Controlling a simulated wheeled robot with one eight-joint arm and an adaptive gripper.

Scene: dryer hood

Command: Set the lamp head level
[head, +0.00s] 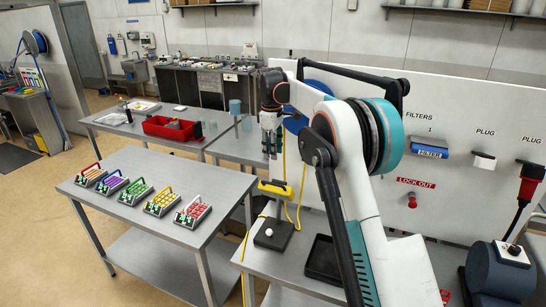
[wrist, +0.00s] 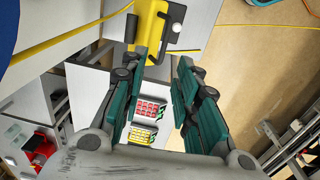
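The lamp head (head: 275,188) appears to be the yellow block above a dark base (head: 272,234) with a white knob, on the front bench. It looks slightly lower at its right end, but I cannot tell its exact tilt. My gripper (head: 270,152) points down above it, apart from it. The base (wrist: 173,24) shows to the right of the lamp head.
A yellow cable (head: 299,210) hangs beside the lamp. A black tray (head: 324,259) lies on the bench to its right. A white panel (head: 455,115) rises behind. Several coloured racks (head: 160,201) stand on the left table. A red bin (head: 170,127) sits farther back.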

